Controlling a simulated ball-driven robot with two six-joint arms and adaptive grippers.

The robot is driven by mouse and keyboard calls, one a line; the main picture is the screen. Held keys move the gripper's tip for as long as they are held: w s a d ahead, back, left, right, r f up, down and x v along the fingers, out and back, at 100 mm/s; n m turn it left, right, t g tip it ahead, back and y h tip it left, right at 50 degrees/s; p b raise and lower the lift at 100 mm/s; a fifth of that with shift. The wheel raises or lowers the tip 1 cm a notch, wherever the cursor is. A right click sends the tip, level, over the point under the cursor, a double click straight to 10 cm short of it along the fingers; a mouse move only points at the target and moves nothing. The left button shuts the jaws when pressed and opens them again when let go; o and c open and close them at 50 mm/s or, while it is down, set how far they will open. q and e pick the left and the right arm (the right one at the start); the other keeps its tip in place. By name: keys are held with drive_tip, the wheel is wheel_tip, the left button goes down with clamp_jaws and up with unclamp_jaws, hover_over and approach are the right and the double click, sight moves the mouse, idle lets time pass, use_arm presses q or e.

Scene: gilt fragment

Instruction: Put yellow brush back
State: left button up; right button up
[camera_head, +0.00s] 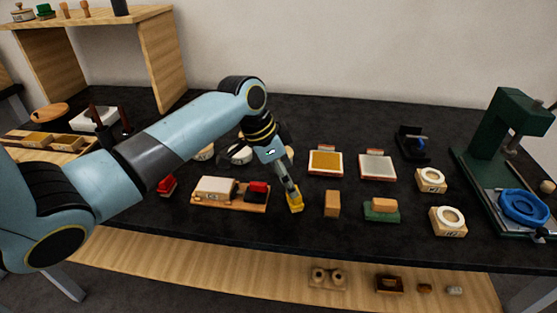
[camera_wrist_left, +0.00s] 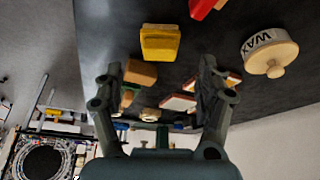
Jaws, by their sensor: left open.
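The yellow brush (camera_head: 296,204) lies on the dark bench top near its front edge, partly hidden behind my left gripper in the head view. My left gripper (camera_head: 291,186) is just above it. In the left wrist view the yellow brush (camera_wrist_left: 160,43) lies beyond the fingertips, roughly between their lines. The left gripper (camera_wrist_left: 158,75) is open with nothing between its fingers. Whether a finger touches the brush cannot be told. My right gripper is not in view.
A wooden tray (camera_head: 229,206) with a cream block and a red item is left of the brush. A wooden block (camera_head: 332,203) stands close on the right, then a green-based block (camera_head: 381,211). A round WAX container (camera_wrist_left: 268,53) shows in the wrist view. A green press (camera_head: 515,125) stands far right.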

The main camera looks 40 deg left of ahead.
use_arm(q)
drive_tip(key=v, duration=0.6)
idle(0.3)
